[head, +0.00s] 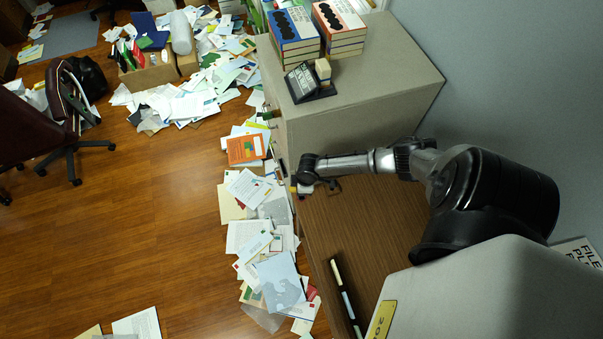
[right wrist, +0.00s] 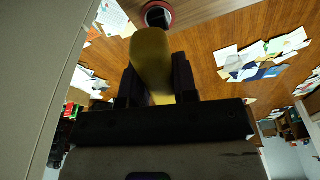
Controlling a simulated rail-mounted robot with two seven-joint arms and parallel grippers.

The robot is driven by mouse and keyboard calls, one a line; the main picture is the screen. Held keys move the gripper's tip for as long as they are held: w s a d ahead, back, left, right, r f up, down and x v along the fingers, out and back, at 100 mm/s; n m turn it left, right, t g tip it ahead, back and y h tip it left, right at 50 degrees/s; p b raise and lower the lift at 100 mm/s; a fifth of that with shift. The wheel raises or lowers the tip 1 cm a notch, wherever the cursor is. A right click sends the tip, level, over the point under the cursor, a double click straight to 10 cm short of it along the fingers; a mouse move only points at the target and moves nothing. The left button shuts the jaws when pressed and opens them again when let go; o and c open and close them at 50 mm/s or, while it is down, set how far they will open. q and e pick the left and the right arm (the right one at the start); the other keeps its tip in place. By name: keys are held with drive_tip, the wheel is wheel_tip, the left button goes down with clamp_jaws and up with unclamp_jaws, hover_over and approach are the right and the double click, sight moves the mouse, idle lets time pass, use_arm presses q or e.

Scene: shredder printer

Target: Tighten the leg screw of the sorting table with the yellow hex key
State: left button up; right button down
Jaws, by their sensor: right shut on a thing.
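My right arm reaches in from the right in the head view, and its gripper (head: 305,183) is at the left edge of a brown wooden tabletop (head: 375,225). In the right wrist view this gripper (right wrist: 157,95) is shut on a thick yellow piece (right wrist: 150,58), which looks like the yellow hex key. Its far end points toward a round dark fitting with a red ring (right wrist: 158,15) at the edge of a wooden surface. I cannot tell whether the fitting is the leg screw, or whether the key touches it. My left gripper is not in view.
A grey cabinet (head: 375,100) with books (head: 293,40) and a small black sign (head: 304,83) stands beyond the tabletop. Papers (head: 270,250) litter the floor along the furniture. A dark chair (head: 65,100) stands at left. The wooden floor (head: 130,220) is mostly clear there.

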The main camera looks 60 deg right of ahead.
drive_tip(key=shift+m+p, duration=0.95)
drive_tip(key=shift+m, duration=0.35)
drive_tip(key=shift+r+m+p, duration=0.1)
drive_tip(key=shift+m+p, duration=0.4)
drive_tip(key=shift+p, duration=0.15)
drive_tip(key=shift+m+h+p, duration=0.4)
drive_tip(key=shift+m+p, duration=0.25)
drive_tip(key=shift+m, duration=0.15)
